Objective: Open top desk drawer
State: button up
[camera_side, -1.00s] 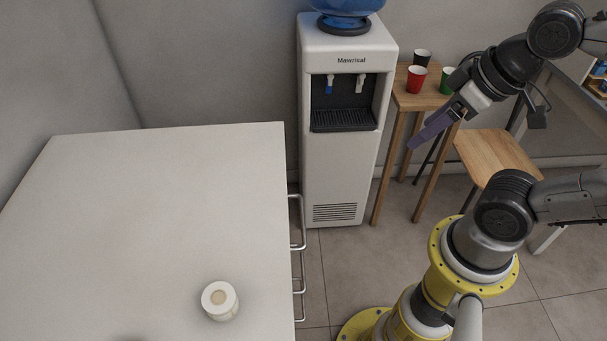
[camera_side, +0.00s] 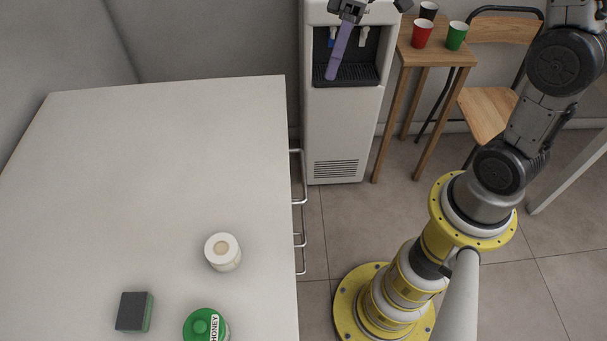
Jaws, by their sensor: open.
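The desk (camera_side: 160,190) is a white-topped counter filling the left half of the side view. Its drawer fronts face right and are seen edge-on. The top drawer handle (camera_side: 300,178), a silver bar, sticks out from the desk's right side, with another handle (camera_side: 301,256) nearer the camera. I cannot see the drawer faces themselves. My gripper (camera_side: 337,62) is at the top of the view, in front of the water dispenser in the picture, with a long purple finger pointing down. It is open, apart from the handles and holds nothing that I can see.
A white water dispenser (camera_side: 339,140) stands behind the desk's far right corner. A wooden stand (camera_side: 434,52) bears red, green and black cups.

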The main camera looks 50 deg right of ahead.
jog(key=w+d+f+m+y, duration=0.1)
jog(key=w+d+f+y, duration=0.2)
jog(key=w+f, duration=0.4)
jog(key=m+y, duration=0.4)
jog(key=y, duration=0.1)
send_near(303, 174)
notch_tip(303, 174, up, 5)
jog(key=w+d, duration=0.2)
jog(key=d, duration=0.1)
jog(key=s+f+m+t, duration=0.2)
jog(key=s+f+m, duration=0.1)
jog(key=f, duration=0.3)
jog(key=shift+y, duration=0.4)
jog(key=a, duration=0.4)
jog(key=a+f, duration=0.1)
jog(key=a, duration=0.7)
jog(key=shift+s+a+f, duration=0.2)
jog(key=shift+a+f, duration=0.1)
jog(key=shift+a, duration=0.1)
grip_shut()
